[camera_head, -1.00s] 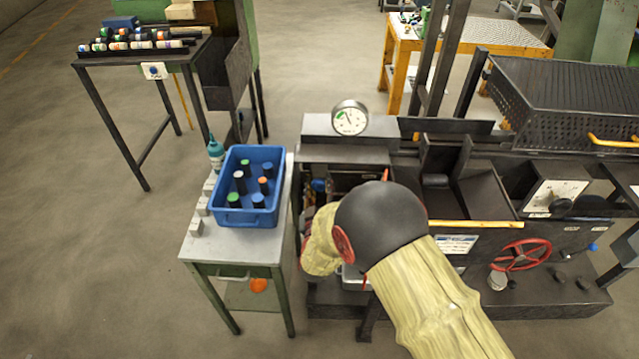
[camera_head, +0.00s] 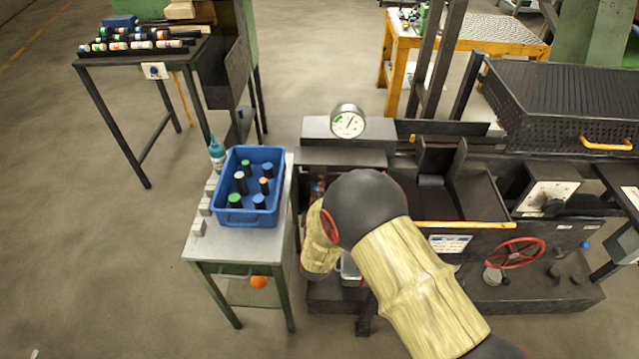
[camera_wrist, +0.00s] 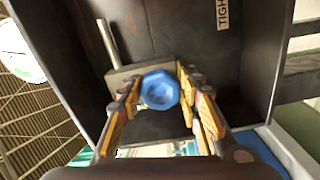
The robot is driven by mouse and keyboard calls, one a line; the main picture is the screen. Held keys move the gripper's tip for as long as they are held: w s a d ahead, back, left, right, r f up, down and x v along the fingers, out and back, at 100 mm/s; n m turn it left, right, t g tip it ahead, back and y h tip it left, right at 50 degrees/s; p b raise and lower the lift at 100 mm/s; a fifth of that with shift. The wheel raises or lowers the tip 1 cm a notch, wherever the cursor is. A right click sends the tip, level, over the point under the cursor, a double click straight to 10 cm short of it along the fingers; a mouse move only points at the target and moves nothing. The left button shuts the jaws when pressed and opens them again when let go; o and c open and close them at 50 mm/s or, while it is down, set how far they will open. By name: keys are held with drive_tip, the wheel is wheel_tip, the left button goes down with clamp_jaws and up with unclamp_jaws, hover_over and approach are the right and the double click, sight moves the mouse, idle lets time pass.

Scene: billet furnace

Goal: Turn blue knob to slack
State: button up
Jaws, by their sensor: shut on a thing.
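The blue knob (camera_wrist: 159,90) shows in the wrist view between the two fingers of my gripper (camera_wrist: 157,97), which is shut on it from both sides. The knob sits in front of a grey block (camera_wrist: 125,75) with a metal rod (camera_wrist: 107,42) beside it, inside a dark metal housing. No slack label is visible. In the head view my own arm covers the knob and my gripper.
A pressure gauge (camera_head: 347,121) stands on the machine above the housing. A small table (camera_head: 215,245) with a blue bin (camera_head: 268,217) of several capped cylinders stands close at the left. A red handwheel (camera_head: 516,253) is at the right. Open floor lies at the far left.

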drive_tip(key=shift+n+p, duration=0.3)
drive_tip(key=shift+n, duration=0.6)
drive_tip(key=o, duration=1.2)
drive_tip(key=shift+s, duration=0.1)
drive_tip(key=s, duration=1.2)
drive_tip(key=shift+a, duration=0.25)
drive_tip(key=shift+w, duration=0.1)
